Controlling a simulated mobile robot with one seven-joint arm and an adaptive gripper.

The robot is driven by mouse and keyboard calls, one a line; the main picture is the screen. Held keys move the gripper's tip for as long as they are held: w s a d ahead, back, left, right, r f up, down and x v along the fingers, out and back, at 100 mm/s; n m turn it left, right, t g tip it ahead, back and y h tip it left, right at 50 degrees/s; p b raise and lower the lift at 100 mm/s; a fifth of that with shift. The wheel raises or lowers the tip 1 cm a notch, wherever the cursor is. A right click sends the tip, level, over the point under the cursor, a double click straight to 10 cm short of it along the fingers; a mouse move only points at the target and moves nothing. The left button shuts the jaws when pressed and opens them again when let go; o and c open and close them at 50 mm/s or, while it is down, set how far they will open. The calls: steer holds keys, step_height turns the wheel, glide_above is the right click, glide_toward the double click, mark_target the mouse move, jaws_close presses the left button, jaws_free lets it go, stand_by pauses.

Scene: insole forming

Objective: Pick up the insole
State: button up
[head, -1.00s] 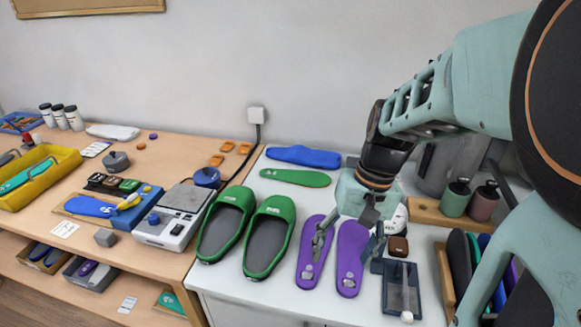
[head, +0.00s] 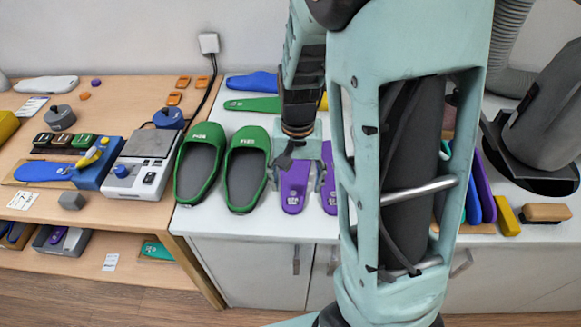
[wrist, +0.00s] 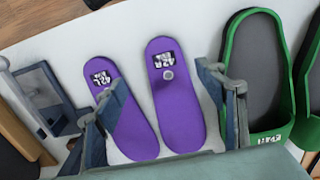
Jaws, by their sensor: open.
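Two purple insoles lie flat side by side on the white worktop. In the wrist view one (wrist: 182,108) bears a label that looks like 42R and a small round light spot; the other (wrist: 128,125), to its left, looks marked 42L. In the head view the left one (head: 293,198) shows below my gripper, and the other (head: 329,200) is partly hidden by my arm. My gripper (head: 297,174) is open and empty above them. In the wrist view its fingers (wrist: 155,92) are spread, one over the 42L insole's outer edge, one right of the 42R insole.
Green slippers (head: 245,170) stand close beside the insoles. A blue insole (head: 250,81) and a green insole (head: 252,104) lie behind. A dark tray (wrist: 42,90) is on the other side.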

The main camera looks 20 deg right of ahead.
mark_target(293, 199)
steer(key=shift+w+a+f, duration=0.1)
steer(key=shift+a+f, duration=0.1)
steer(key=shift+f, duration=1.15)
steer(key=shift+w+a+f, duration=0.1)
steer(key=shift+a+f, duration=0.05)
steer(key=shift+f, duration=1.2)
steer(key=shift+c, duration=0.3)
steer(key=c, duration=1)
